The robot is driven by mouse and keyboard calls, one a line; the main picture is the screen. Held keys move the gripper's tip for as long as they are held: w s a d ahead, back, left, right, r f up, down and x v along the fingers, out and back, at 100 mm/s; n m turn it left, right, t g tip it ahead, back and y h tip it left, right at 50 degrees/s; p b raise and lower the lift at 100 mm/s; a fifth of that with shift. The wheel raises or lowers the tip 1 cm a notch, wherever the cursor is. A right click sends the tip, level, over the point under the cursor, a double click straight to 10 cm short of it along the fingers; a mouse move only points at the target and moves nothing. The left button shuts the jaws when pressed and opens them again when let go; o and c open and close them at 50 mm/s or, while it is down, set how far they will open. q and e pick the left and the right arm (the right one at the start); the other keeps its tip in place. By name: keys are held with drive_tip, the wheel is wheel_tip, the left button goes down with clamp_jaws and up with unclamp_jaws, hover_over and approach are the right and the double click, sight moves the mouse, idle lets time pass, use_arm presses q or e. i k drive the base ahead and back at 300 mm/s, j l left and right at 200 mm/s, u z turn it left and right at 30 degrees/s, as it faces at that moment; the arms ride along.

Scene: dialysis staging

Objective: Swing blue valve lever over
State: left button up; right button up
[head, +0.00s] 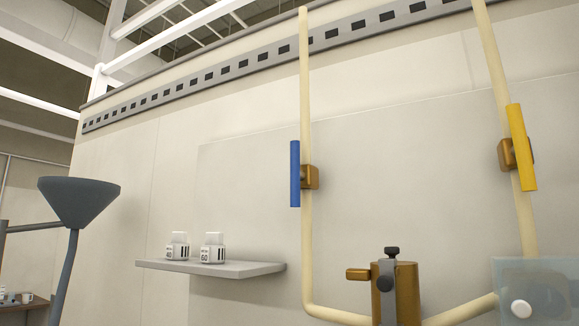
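The blue valve lever (295,174) is a straight bar standing upright, along the cream pipe. It is attached to a small brass valve body (312,178) on the left vertical run of the pipe (306,245). The lever sits just left of the pipe and nothing is touching it. Neither of my grippers shows in the head view.
A yellow lever (522,148), slightly tilted, is on the right pipe's valve. A brass fitting (407,290) with dark knobs stands low between the pipes. A see-through panel (545,280) is lower right. A dark funnel (80,200) stands left.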

sight(297, 175)
drive_tip(key=i, duration=0.35)
drive_tip(key=k+z, duration=0.45)
drive_tip(key=z, duration=0.15)
drive_tip(key=j+z, duration=0.75)
drive_tip(key=j, duration=0.2)
drive_tip(key=j+z, duration=0.15)
drive_tip(key=j, duration=0.4)
drive_tip(key=k+j+z, duration=0.1)
drive_tip(key=j, duration=0.4)
